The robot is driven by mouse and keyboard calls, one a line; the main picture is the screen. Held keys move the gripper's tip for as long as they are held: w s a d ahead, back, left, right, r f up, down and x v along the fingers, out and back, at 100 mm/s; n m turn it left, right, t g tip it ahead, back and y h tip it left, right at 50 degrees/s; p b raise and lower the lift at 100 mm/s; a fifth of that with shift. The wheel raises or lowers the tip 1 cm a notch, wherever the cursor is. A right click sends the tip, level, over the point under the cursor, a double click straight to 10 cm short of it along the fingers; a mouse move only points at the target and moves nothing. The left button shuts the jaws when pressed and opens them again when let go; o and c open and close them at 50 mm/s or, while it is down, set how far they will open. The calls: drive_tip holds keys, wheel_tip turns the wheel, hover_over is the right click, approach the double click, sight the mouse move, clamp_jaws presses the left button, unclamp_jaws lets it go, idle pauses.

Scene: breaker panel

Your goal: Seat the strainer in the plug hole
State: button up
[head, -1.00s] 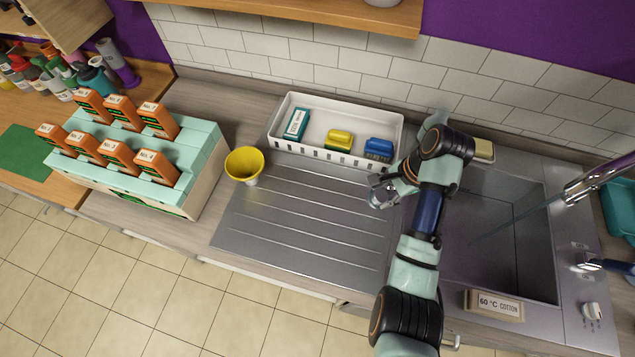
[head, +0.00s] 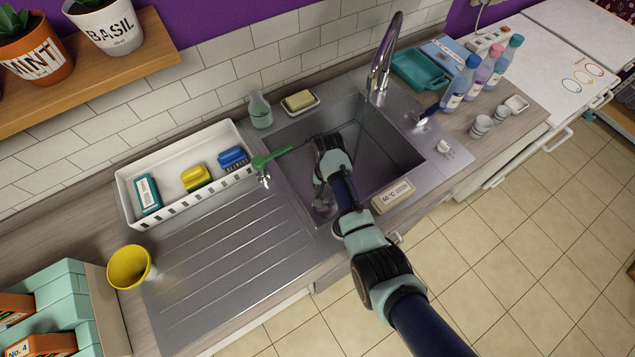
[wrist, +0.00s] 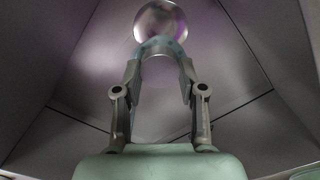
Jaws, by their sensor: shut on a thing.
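My gripper (head: 323,205) reaches down into the left part of the steel sink (head: 395,150) in the head view. In the wrist view its fingers (wrist: 160,45) are closed together at the tips. A round, shiny metal disc, which looks like the strainer (wrist: 160,18), shows at and beyond the fingertips. My gripper is shut on it. It is too small to make out in the head view. The plug hole cannot be made out in either view; the arm and the held piece may hide it. I cannot tell whether the strainer touches the sink floor.
The tap (head: 382,60) rises behind the sink. A green-handled tool (head: 270,157) lies by its left edge. A soap dish (head: 300,102) and a bottle (head: 260,110) stand behind; a label block (head: 393,196) sits at the front rim. The drainboard (head: 215,250) is mostly clear.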

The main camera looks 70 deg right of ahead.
drive_tip(key=shift+r, duration=0.15)
drive_tip(key=shift+f+b, duration=2.35)
drive_tip(key=shift+f, duration=1.2)
drive_tip(key=shift+f+b, duration=0.75)
drive_tip(key=shift+f, duration=0.75)
drive_tip(key=o, duration=1.2)
drive_tip(key=shift+r, duration=0.15)
wheel_tip(320, 180, up, 12)
drive_tip(key=shift+d+f, duration=0.1)
